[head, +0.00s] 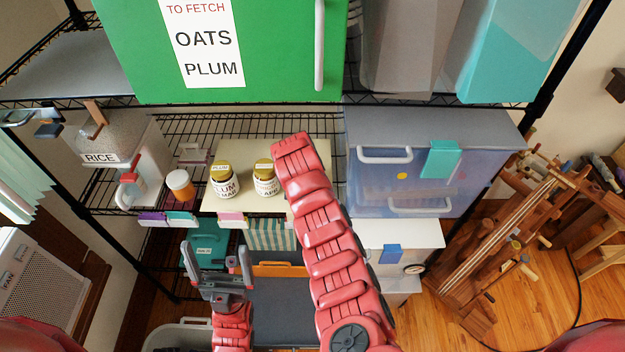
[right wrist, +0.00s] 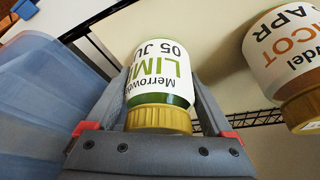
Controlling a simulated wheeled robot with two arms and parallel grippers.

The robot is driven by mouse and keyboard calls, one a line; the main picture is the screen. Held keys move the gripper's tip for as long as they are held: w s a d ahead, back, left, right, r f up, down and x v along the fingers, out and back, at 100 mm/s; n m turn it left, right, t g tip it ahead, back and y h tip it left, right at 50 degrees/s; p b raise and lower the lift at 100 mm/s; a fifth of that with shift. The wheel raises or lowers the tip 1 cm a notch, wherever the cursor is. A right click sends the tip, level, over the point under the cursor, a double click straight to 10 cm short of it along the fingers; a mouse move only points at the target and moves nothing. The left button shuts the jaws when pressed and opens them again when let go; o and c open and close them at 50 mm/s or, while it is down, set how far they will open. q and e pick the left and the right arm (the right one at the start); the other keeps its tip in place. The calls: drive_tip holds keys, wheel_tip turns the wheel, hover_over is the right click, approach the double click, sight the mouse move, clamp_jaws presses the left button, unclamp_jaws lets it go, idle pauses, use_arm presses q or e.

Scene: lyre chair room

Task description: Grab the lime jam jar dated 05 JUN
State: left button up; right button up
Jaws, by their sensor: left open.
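The lime jam jar (right wrist: 160,85) shows in the right wrist view, upside down in the picture, with a gold lid. Its label reads "LIME" and "05 JU", the rest cut off. The fingers of my right gripper (right wrist: 162,100) lie on both sides of it; I cannot tell whether they press on it. In the head view my right arm hides this jar and the right gripper. My left gripper (head: 217,268) is open and empty, below the shelf with the jars.
An apricot jar (right wrist: 287,55) stands beside the lime jar; it also shows in the head view (head: 265,180). A translucent blue drawer box (head: 430,165) flanks the right; a green box (head: 280,50) is above.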

clamp_jaws()
drive_tip(key=shift+w+r, duration=0.1)
